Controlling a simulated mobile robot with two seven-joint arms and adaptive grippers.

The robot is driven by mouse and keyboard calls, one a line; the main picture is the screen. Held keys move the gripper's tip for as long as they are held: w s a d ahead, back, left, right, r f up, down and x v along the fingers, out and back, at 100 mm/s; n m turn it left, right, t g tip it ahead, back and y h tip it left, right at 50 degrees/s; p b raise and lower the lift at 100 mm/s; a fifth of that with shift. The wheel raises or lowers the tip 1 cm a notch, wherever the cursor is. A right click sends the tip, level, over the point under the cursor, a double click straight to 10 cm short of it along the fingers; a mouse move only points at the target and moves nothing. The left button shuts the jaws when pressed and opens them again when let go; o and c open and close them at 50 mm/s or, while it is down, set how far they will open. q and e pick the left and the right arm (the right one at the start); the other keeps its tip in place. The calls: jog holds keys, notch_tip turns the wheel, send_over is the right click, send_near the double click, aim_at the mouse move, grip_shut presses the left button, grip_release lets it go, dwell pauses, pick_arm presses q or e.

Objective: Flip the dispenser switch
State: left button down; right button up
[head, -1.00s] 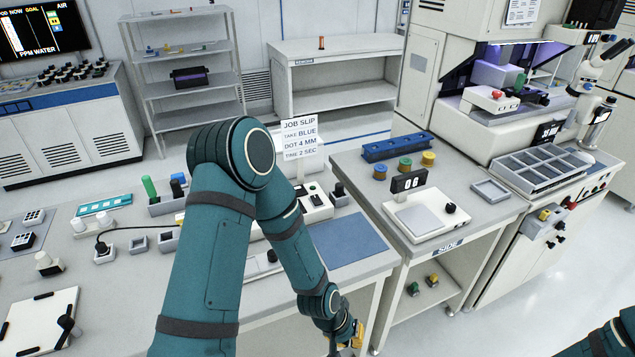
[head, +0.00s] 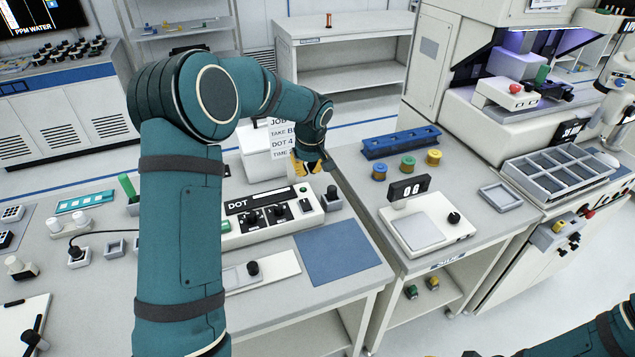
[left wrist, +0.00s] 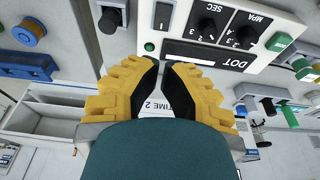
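The dispenser (head: 270,215) is a white box marked DOT on the left bench, with dark knobs and a green light on its panel. In the left wrist view its panel (left wrist: 225,62) is upside down. A dark rocker switch (left wrist: 163,17) sits there beside the SEC dial, above the green light (left wrist: 150,47). My left gripper (head: 308,165), yellow with black pads, hangs above and behind the dispenser's right end, apart from it. Its fingertips (left wrist: 161,68) are close together with nothing held.
The job slip (head: 283,140) stands behind the dispenser, partly hidden by my left arm. A blue mat (head: 337,252) lies in front. A scale (head: 428,222), several spools and a blue rail (head: 400,142) are on the side bench to the right.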

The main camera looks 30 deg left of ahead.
pick_arm(q)
jog(key=w, duration=0.2)
send_near(307, 198)
jog(key=x, duration=0.8)
pick_arm(e)
jog(key=shift+w+f, duration=0.15)
jog(key=shift+w, duration=0.35)
pick_arm(q)
jog(key=shift+a+f+b, duration=0.1)
jog(key=shift+f+b, duration=0.45)
jog(key=shift+b, duration=0.35)
jog(key=shift+r, duration=0.1)
pick_arm(e)
jog(key=shift+s+f, duration=0.1)
jog(key=shift+f, duration=0.5)
pick_arm(q)
jog(key=shift+r, duration=0.1)
jog(key=shift+r+p, duration=0.4)
jog(key=shift+r, duration=0.35)
pick_arm(e)
jog(key=shift+r, duration=0.2)
